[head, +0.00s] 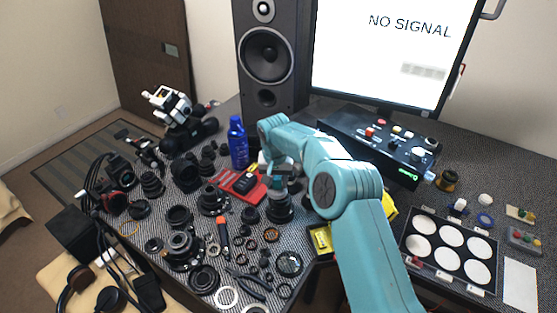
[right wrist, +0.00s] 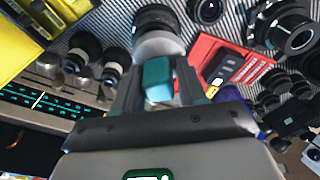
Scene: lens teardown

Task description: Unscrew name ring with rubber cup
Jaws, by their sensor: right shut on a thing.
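My right gripper (head: 284,171) is over the cluster of lens parts, at the left end of the teal arm. In the right wrist view its two fingers (right wrist: 159,85) are shut on a teal block with a pale grey round part beyond it, which looks like the rubber cup tool (right wrist: 158,76). A dark upright lens barrel (head: 279,209) stands directly below the gripper; a dark ringed barrel also shows just past the grey part in the wrist view (right wrist: 157,18). I cannot tell whether cup and barrel touch. The name ring cannot be made out. My left gripper is not in view.
Many loose lens parts and rings crowd the table left and front. A red tray (head: 225,178) and a blue bottle (head: 238,143) stand close to the gripper. A black control box (head: 372,150) and a tray of white discs (head: 406,256) are at right.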

